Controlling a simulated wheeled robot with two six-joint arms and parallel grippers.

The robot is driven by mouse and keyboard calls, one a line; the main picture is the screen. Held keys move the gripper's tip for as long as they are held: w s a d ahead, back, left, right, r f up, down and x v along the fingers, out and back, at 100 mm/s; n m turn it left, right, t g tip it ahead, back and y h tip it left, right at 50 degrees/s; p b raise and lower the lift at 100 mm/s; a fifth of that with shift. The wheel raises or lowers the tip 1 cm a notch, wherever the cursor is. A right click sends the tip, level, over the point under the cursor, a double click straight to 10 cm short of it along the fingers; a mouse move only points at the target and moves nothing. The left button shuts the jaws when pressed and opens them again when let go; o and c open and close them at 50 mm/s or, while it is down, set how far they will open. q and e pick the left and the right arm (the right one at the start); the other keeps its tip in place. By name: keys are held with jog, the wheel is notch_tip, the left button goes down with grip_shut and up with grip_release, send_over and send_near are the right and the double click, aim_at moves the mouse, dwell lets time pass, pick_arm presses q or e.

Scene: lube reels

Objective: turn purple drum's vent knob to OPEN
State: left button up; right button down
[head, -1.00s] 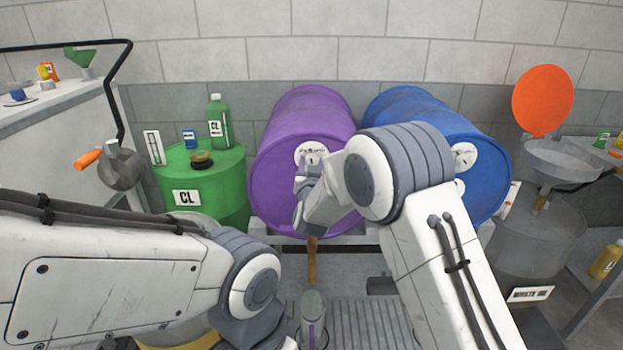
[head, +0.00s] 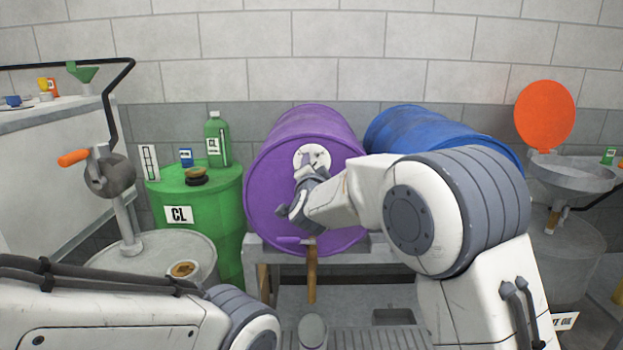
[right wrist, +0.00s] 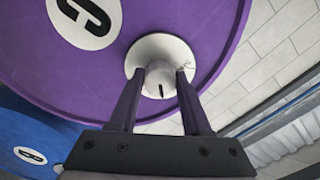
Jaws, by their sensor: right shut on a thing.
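The purple drum (head: 310,125) lies on its side on a stand, its round face toward me. On that face is a white disc (head: 325,155), which in the right wrist view (right wrist: 140,55) carries a pale round vent knob (right wrist: 156,78) with a short dark mark. My right gripper (head: 309,168) is at this disc. In the right wrist view its two fingers (right wrist: 158,92) stand on either side of the knob and are shut on it. In the head view the gripper hides the knob. My left arm shows at lower left, its gripper out of view.
The blue drum (head: 420,112) lies to the right, partly behind my right arm. A green drum (head: 222,215) with a green bottle (head: 212,150) stands at left. A brown handle (head: 311,272) hangs below the purple drum's face. An orange disc (head: 545,115) and funnel (head: 570,175) are at right.

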jog(key=shift+m+b, duration=0.35)
jog(key=shift+m, duration=0.05)
dwell(0.4)
jog(key=shift+c, duration=1.8)
grip_release()
jog(key=s+b, duration=0.1)
jog(key=s, duration=0.9)
jog(key=shift+s, duration=0.25)
jog(key=shift+d+f, duration=0.1)
